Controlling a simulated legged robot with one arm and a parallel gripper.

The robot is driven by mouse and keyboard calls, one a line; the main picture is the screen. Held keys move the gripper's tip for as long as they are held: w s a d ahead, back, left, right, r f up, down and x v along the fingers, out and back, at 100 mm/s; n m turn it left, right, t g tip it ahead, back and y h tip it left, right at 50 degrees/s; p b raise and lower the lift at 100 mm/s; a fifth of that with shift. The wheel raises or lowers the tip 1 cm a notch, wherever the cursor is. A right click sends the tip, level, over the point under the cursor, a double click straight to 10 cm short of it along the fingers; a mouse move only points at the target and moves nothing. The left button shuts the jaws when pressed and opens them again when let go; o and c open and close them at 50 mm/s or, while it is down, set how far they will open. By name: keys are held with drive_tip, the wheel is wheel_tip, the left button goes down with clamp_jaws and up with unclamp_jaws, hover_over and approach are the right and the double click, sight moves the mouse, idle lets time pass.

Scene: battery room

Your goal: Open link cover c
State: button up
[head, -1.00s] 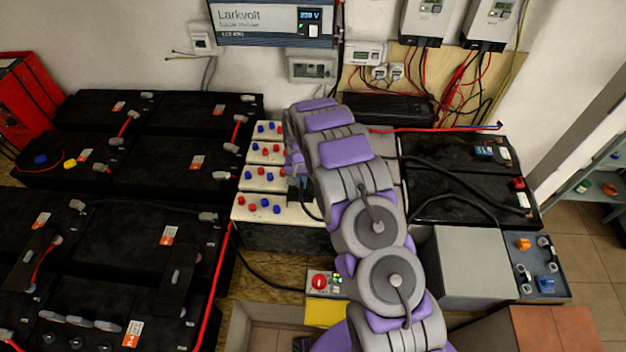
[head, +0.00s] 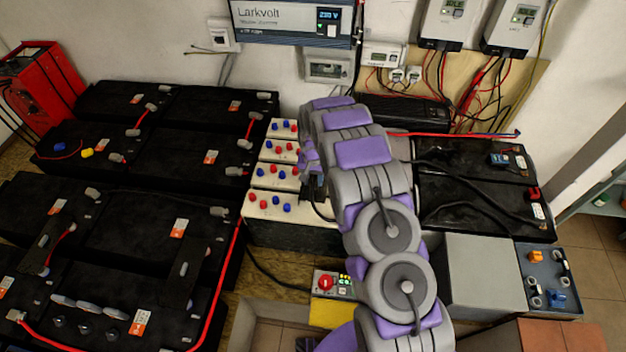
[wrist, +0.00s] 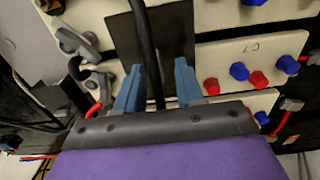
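In the wrist view my gripper (wrist: 158,85) has two blue fingers spread apart, pointing at a dark flat plate (wrist: 175,35) that bridges the cream battery blocks (wrist: 275,48). A black cable (wrist: 145,40) runs over the plate and down between the fingers; I cannot tell whether the fingers touch it. No letter shows on the plate, so I cannot tell if it is link cover c. In the head view my gripper (head: 314,186) is beside the right end of the cream blocks (head: 290,208), and my arm hides the plate.
Red and blue terminal caps (wrist: 259,79) stand right of my fingers in the wrist view. Large black batteries (head: 140,230) fill the left, more black batteries (head: 465,205) lie right. A grey box (head: 475,265) and a control box with a red button (head: 325,283) are nearer.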

sight(313, 183)
wheel_tip(313, 183, up, 16)
drive_tip(key=p, duration=0.1)
drive_tip(key=shift+r+p, duration=0.2)
drive_tip(key=shift+p, duration=0.2)
drive_tip(key=s+d+r+n+g, duration=0.1)
drive_tip(key=s+d+r, duration=0.3)
drive_tip(key=s+r, duration=0.55)
drive_tip(key=s+d+r, duration=0.4)
drive_tip(key=s+r, duration=0.2)
drive_tip(key=s, duration=0.6)
drive_tip(key=s+d+r+n+b, duration=0.1)
drive_tip(key=s+d, duration=0.1)
drive_tip(key=s, duration=2.3)
drive_tip(key=shift+s+d+g+b, duration=0.2)
drive_tip(key=shift+s+g+b, duration=0.1)
drive_tip(key=shift+s+g, duration=0.1)
drive_tip(key=shift+c, duration=0.5)
